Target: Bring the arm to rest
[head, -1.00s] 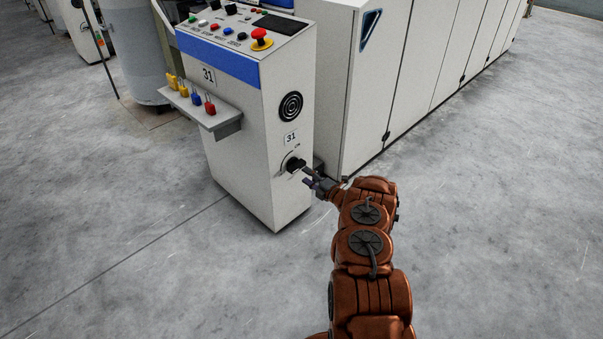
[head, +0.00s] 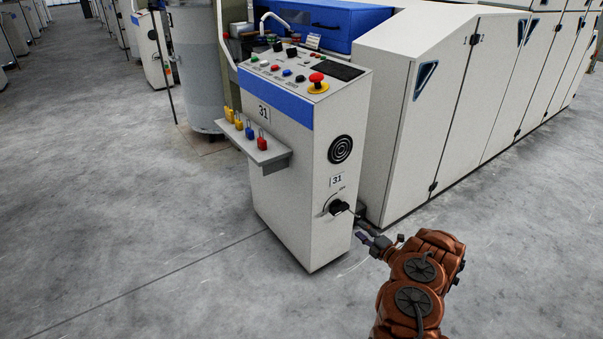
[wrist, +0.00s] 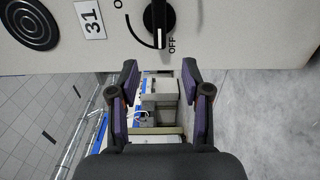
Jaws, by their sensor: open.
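My gripper (head: 363,229) is open and empty, close to the right side of the control cabinet (head: 283,205), near its black rotary switch (head: 338,207). In the wrist view the two fingers of my gripper (wrist: 158,85) stand apart, with nothing between them. The rotary switch (wrist: 159,20) shows ahead of the fingers at the top, with the label OFF beside its lower end. I see a gap between the fingertips and the switch in the wrist view. My arm reaches in from the lower right in the head view.
The cabinet carries a sloped button panel with a red emergency stop (head: 317,84) and a small shelf (head: 268,152) with several coloured padlocks. A long white machine (head: 440,110) stands behind on the right. A grey cylinder (head: 196,65) stands at the back left. The floor at left is clear.

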